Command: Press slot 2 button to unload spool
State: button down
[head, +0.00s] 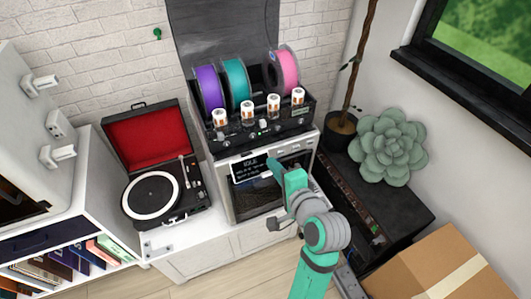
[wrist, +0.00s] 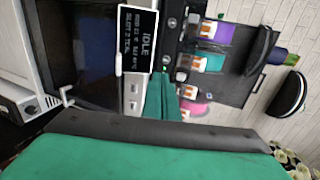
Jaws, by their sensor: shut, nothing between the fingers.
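A black spool unit (head: 265,139) sits on top of the printer, with round buttons along its front face. It holds a purple spool (head: 208,88), a teal spool (head: 235,79) and a pink spool (head: 285,69); the gap between teal and pink has no spool. A small green light glows on the front. The screen (head: 250,167) reads IDLE; its smaller lines are hard to read. My gripper (head: 273,164) is shut and empty, in front of the printer just below the button row. In the wrist view its fingertips (wrist: 164,84) overlap the front panel; contact cannot be told.
The printer (head: 225,190) stands on a white cabinet. A turntable (head: 151,196) with an open red lid is at the left. A succulent (head: 388,147), a potted trunk and a cardboard box (head: 430,265) are at the right. Brick wall lies behind.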

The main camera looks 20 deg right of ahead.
send_near(253, 137)
jog(key=x, duration=0.5)
jog(key=shift+w+f, duration=0.15)
jog(key=shift+w+a, duration=0.15)
jog(key=shift+w, duration=0.2)
jog(key=shift+w, duration=0.1)
